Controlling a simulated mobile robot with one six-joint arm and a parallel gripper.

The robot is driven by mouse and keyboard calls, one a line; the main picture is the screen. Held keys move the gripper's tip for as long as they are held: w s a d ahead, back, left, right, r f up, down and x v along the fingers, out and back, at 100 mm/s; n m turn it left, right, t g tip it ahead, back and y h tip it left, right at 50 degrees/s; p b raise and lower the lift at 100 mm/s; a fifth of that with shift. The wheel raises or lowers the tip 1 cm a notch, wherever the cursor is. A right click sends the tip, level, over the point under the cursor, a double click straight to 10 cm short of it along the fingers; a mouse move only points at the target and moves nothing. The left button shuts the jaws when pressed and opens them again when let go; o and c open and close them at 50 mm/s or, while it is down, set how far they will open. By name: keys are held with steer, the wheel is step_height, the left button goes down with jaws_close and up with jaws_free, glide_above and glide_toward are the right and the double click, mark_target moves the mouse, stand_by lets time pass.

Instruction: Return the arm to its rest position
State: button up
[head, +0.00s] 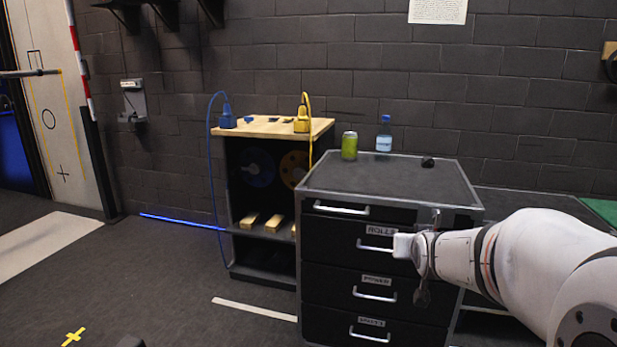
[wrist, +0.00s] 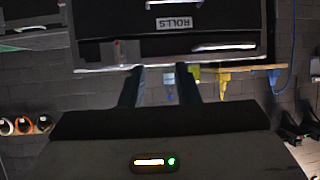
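My arm (head: 535,255) reaches in from the right in the head view. My gripper (head: 422,258) is in front of the dark drawer cabinet (head: 395,182), near the drawer labelled ROLLS. In the wrist view the two dark fingers of my gripper (wrist: 174,82) stand apart with a gap between them. I see nothing held in the gap; background shows through it. Whether the gripper touches the cabinet cannot be told.
A green can (head: 349,146), a blue-capped bottle (head: 384,135) and a small dark object (head: 428,162) stand on the cabinet. A wooden-topped shelf (head: 265,128) behind carries a blue connector (head: 227,117) and a yellow one (head: 302,120) with cables. The floor at left is mostly clear.

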steer(key=s+a+r+g+p, duration=0.2)
steer(key=s+p, duration=0.3)
steer(key=s, duration=0.4)
steer(key=s+a+r+n+g+y+p, duration=0.1)
steer(key=s+a+r+g+p, duration=0.2)
steer(key=s+p, duration=0.3)
steer(key=s+a+r+g+y+p, duration=0.1)
steer(key=s+a+r+g+p, duration=0.2)
steer(key=s, duration=0.9)
step_height(320, 180, up, 2)
steer(key=g+p, duration=0.1)
steer(key=p, duration=0.1)
steer(key=shift+n+g+p, duration=0.4)
steer(key=shift+o, duration=0.4)
steer(key=shift+s, duration=0.1)
